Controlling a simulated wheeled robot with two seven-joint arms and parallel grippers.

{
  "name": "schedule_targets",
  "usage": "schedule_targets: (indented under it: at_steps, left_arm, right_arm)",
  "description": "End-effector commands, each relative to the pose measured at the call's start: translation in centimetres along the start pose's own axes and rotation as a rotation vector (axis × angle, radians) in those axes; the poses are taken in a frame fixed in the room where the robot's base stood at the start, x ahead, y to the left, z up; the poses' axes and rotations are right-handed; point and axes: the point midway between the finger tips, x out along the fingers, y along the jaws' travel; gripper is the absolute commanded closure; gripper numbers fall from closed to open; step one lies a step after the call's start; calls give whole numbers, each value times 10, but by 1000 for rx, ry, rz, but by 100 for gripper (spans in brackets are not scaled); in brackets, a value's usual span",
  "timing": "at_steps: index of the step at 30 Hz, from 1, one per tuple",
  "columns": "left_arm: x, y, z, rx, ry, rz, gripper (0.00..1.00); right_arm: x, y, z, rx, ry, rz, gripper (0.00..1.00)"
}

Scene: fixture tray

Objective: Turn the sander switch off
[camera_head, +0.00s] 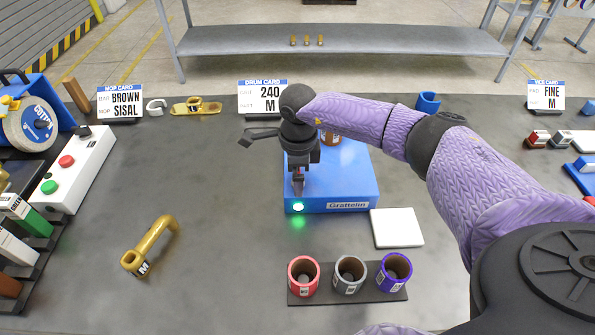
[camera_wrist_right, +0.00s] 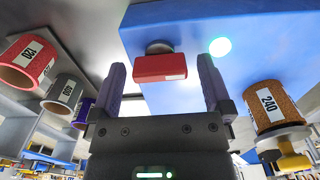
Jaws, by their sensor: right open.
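The blue sander (camera_head: 350,185), labelled "Grattelin", stands in the middle of the bench. Its green lamp (camera_head: 298,207) is lit on the front face; the lamp also glows in the right wrist view (camera_wrist_right: 220,47). A red switch (camera_wrist_right: 160,68) on a short dark stem sticks out of the sander beside the lamp. My right gripper (camera_head: 298,188) points down at the sander's front left. It is open, and in the wrist view the red switch shows between its two fingers, with a gap on each side. In the head view the gripper hides the switch. My left gripper is not in view.
A small rack (camera_head: 345,296) with red, grey and purple sleeves stands in front. A white pad (camera_head: 397,228) lies right of it, near the sander. A brass hook-shaped piece (camera_head: 150,245) lies left. A control box (camera_head: 80,165) stands far left. Bench between is clear.

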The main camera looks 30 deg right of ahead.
Motion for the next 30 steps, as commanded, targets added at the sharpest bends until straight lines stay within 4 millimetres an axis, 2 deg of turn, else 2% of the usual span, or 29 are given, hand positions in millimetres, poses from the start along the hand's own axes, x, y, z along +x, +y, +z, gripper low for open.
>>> schedule_targets:
  at_steps: [3, 15, 16, 23, 30]
  left_arm:
    - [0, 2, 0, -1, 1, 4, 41]
    - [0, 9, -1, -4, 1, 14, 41]
    - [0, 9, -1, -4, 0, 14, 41]
    - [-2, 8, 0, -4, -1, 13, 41]
    - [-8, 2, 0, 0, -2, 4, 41]
  right_arm:
    - [-1, 0, 0, 0, 0, 0, 0]
    - [-1, 0, 0, 0, 0, 0, 85]
    - [-1, 0, 0, -1, 0, 0, 88]
    - [-2, 0, 0, 24, 0, 0, 88]
    - [-3, 0, 0, 153, -1, -1, 88]
